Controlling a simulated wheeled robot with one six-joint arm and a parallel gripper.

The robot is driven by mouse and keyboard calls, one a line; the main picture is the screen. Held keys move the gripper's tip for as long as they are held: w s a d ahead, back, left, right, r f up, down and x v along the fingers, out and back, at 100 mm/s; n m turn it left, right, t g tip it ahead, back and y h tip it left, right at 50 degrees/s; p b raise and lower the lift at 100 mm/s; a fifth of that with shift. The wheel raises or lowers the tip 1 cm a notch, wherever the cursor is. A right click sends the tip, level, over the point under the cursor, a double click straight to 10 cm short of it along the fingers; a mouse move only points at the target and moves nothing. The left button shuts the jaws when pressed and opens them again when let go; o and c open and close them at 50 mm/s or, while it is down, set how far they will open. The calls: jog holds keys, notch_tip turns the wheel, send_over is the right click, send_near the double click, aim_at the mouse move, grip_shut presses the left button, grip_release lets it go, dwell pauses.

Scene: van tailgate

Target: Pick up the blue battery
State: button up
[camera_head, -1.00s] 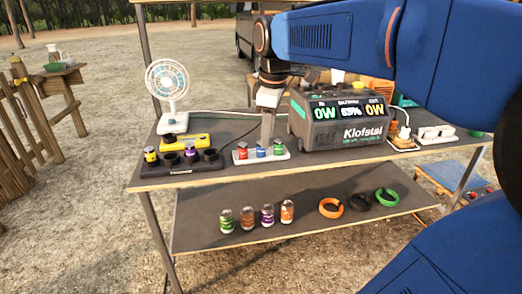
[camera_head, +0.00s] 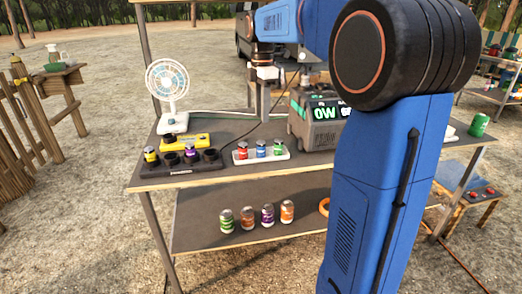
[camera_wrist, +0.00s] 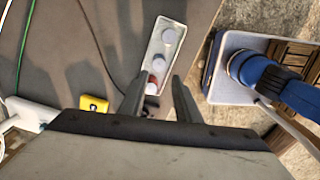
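The blue battery (camera_head: 261,149) stands upright in the middle of a white tray (camera_head: 284,157) on the upper shelf. A red battery (camera_head: 242,151) is to its left and a green battery (camera_head: 278,147) to its right. My gripper (camera_head: 265,112) is above and behind the tray in the head view. In the wrist view my gripper (camera_wrist: 157,92) shows two separated fingers with nothing held between them. The tray (camera_wrist: 156,43) lies beyond the fingertips there. The reddish battery (camera_wrist: 152,84) appears nearest them, and the blue battery's pale top (camera_wrist: 161,62) is in the middle.
A black holder (camera_head: 181,168) with several wells and a yellow device (camera_head: 186,139) are left of the tray. A fan (camera_head: 168,88) stands behind them. A power station (camera_head: 313,122) stands right of my gripper, partly hidden by my arm. Cans (camera_head: 267,214) stand on the lower shelf.

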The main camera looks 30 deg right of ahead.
aim_at(261, 141)
jog(key=f, duration=1.3)
jog(key=shift+w+a+f, duration=0.1)
jog(key=shift+a+f, duration=0.1)
grip_shut()
